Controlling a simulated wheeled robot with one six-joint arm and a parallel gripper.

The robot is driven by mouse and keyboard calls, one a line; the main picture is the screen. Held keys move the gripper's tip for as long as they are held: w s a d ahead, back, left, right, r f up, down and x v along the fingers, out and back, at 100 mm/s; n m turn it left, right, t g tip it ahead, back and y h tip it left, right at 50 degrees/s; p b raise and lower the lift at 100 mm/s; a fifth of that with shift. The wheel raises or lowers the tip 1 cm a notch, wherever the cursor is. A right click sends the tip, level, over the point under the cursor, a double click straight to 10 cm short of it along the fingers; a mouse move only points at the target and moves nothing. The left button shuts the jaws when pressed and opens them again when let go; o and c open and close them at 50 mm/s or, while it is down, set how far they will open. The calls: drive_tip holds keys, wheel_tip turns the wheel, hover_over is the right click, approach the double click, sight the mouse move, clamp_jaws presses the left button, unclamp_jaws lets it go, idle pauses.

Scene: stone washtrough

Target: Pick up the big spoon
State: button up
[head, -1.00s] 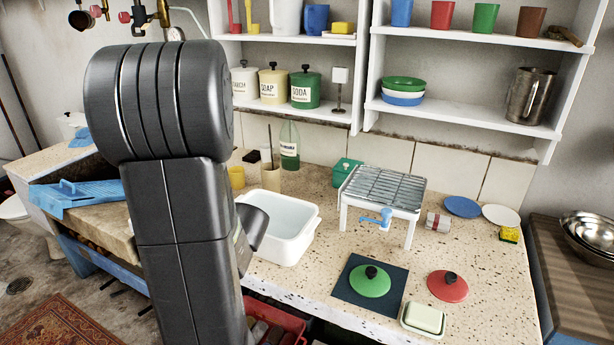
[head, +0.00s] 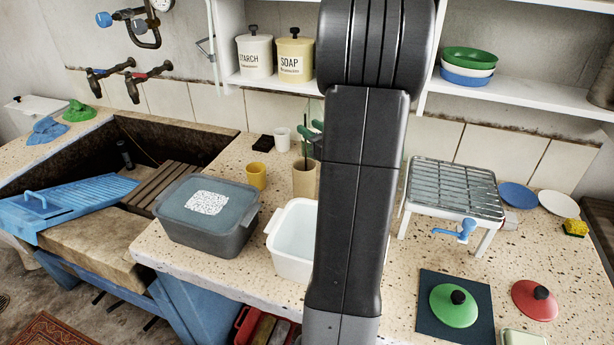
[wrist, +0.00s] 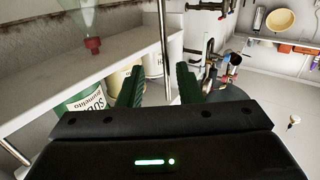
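I cannot make out a big spoon for certain in any current view. A tan cup (head: 304,180) stands on the speckled counter beside the white basin, with thin upright handles in it. Their lower ends are hidden, so I cannot tell whether one is the spoon. My gripper (head: 310,136) shows its green fingers just above this cup, partly hidden behind my arm.
A grey lidded tub (head: 208,215), a yellow cup (head: 257,176) and a white basin (head: 289,242) stand nearby. A wire rack stand (head: 455,187) is to the right. The shelf (head: 268,86) with canisters overhangs the back. A clear bottle (wrist: 92,20) shows in the wrist view.

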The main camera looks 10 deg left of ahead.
drive_tip(key=shift+w+a+r+p, duration=0.2)
drive_tip(key=shift+w+a+r, duration=0.15)
drive_tip(key=shift+a, duration=0.2)
drive_tip(key=shift+w+a+r+p, duration=0.2)
drive_tip(key=shift+w+a, duration=0.25)
drive_tip(key=shift+a, duration=0.1)
drive_tip(key=shift+w+a, duration=0.3)
drive_tip(key=shift+a, duration=0.15)
drive_tip(key=shift+c, duration=0.2)
drive_tip(key=shift+f, duration=0.1)
clamp_jaws()
